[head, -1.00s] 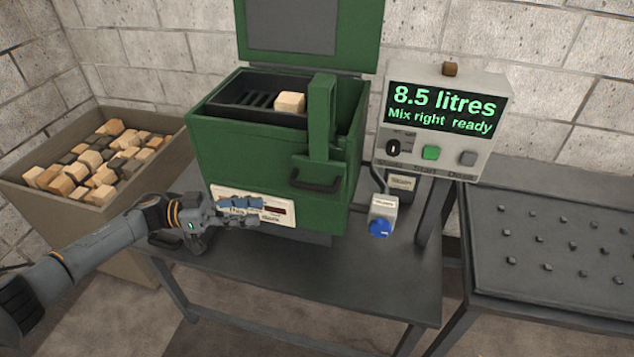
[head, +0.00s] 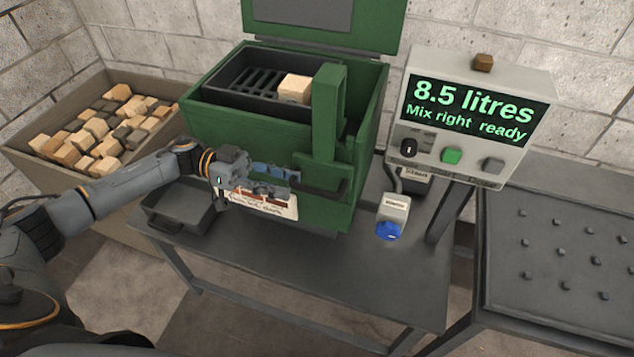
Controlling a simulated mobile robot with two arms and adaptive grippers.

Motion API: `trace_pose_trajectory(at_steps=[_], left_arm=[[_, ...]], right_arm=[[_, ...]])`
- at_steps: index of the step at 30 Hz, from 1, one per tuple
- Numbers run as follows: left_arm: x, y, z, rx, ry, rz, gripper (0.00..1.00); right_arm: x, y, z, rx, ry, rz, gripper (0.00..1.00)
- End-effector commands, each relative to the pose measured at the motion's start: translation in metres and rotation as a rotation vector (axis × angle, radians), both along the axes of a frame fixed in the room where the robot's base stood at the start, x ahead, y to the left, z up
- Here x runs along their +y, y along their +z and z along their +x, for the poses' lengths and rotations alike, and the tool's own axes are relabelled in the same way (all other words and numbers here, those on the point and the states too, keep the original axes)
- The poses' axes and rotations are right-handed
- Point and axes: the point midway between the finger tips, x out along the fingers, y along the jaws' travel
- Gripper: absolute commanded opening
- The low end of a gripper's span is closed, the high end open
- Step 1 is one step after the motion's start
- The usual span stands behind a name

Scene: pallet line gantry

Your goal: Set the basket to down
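The basket (head: 236,86) is a black slotted tray in the top of the green machine (head: 240,135). A pale wooden block (head: 294,89) sits at its right end. A green upright arm (head: 326,125) stands at the machine's front right, with a dark bar handle (head: 336,198) low on it. My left gripper (head: 292,186) is in front of the machine, just left of the handle, fingers pointing right toward it. It looks open and empty; I cannot tell whether its tips touch the handle. It partly hides the white label panel (head: 262,205). My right gripper is out of view.
A bin of wooden blocks (head: 60,190) stands at left. A grey tray (head: 185,205) lies on the dark table (head: 300,270). A control box (head: 478,115) reads "8.5 litres, Mix right ready". A pegged table (head: 560,250) is at right.

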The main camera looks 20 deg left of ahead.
Motion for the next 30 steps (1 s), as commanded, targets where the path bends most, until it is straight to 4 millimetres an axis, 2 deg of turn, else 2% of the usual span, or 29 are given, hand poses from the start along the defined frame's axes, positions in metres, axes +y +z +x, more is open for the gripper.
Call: trace_pose_trajectory(at_steps=[1,3,9,15,23,24,29,30], left_arm=[[-0.013,0.005,-0.001,0.000,-0.004,-0.003,0.37],[-0.027,0.004,-0.001,0.001,-0.002,-0.003,0.37],[-0.058,0.002,-0.002,0.001,-0.002,-0.002,0.37],[-0.071,0.000,-0.003,0.001,0.000,-0.001,0.37],[-0.072,-0.001,-0.003,0.001,0.001,0.000,0.37],[-0.072,-0.001,-0.003,0.001,0.001,0.000,0.33],[-0.072,0.000,-0.002,0.000,0.001,0.000,0.01],[-0.072,0.000,-0.002,0.000,0.001,0.000,0.00]], right_arm=[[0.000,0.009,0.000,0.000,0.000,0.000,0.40],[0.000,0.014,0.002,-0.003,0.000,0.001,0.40],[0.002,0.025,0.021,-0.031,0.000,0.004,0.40],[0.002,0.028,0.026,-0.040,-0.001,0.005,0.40],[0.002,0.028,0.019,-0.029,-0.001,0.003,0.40],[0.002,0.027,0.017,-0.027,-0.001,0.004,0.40],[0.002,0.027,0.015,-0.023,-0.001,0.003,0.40],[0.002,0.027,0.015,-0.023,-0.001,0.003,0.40]])
